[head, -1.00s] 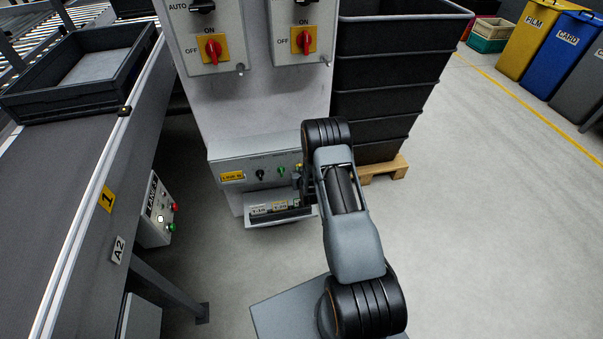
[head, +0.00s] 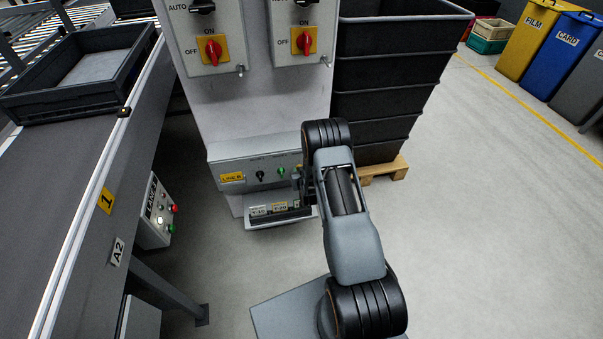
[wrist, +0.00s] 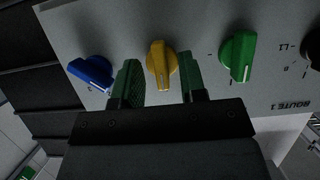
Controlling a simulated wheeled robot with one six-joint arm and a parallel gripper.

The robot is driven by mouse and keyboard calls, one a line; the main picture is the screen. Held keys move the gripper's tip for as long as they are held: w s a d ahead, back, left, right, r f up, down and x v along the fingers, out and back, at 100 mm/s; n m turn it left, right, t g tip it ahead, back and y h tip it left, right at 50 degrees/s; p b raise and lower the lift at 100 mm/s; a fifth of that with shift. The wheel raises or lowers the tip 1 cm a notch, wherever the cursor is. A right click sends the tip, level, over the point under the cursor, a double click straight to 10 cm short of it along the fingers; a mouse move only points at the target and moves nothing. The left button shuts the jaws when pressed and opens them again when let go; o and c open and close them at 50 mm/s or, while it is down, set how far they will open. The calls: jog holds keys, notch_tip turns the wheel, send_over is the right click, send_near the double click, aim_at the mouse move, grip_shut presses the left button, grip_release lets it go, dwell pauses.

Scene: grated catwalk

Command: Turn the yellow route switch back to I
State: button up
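The yellow route switch (wrist: 161,62) shows in the wrist view, which sees the panel upside down. Its handle stands nearly upright in the picture, slightly tilted. Its position marks cannot be read. My gripper (wrist: 161,78) is open, with one green-padded finger on each side of the yellow switch. Narrow gaps seem to show between knob and fingers; contact cannot be told for sure. In the head view my arm hides the yellow switch and most of the gripper at the panel's right end.
A blue switch (wrist: 92,72) is close beside the left finger, and a green switch (wrist: 238,56) stands right of the other. A black switch (wrist: 312,48) is at the right edge. Stacked dark bins (head: 395,90) stand behind my arm. A conveyor (head: 75,160) runs along the left.

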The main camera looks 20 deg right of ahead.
jog(key=p+v, duration=0.2)
jog(key=v, duration=1.1)
jog(key=shift+s+r, duration=0.2)
jog(key=shift+s, duration=0.15)
jog(key=s+a+f+g+y+p, duration=0.1)
jog(key=s+a+f+g, duration=0.1)
jog(key=s+f+g, duration=0.4)
jog(key=s+a+r+g+p, duration=0.1)
jog(key=s+r+p, duration=0.3)
jog(key=r, duration=1.4)
jog(key=s+a+r+n+g+y+p, duration=0.1)
jog(key=s+a+r+p, duration=0.2)
jog(key=r+p, duration=0.6)
jog(key=s+a+r+n+g+p, duration=0.1)
jog(key=s+a+r+p, duration=0.3)
jog(key=r, duration=2.4)
jog(key=p, duration=0.3)
jog(key=shift+s+r+g+y, duration=0.15)
jog(key=shift+s+g+y, duration=0.2)
jog(key=shift+g+y, duration=0.05)
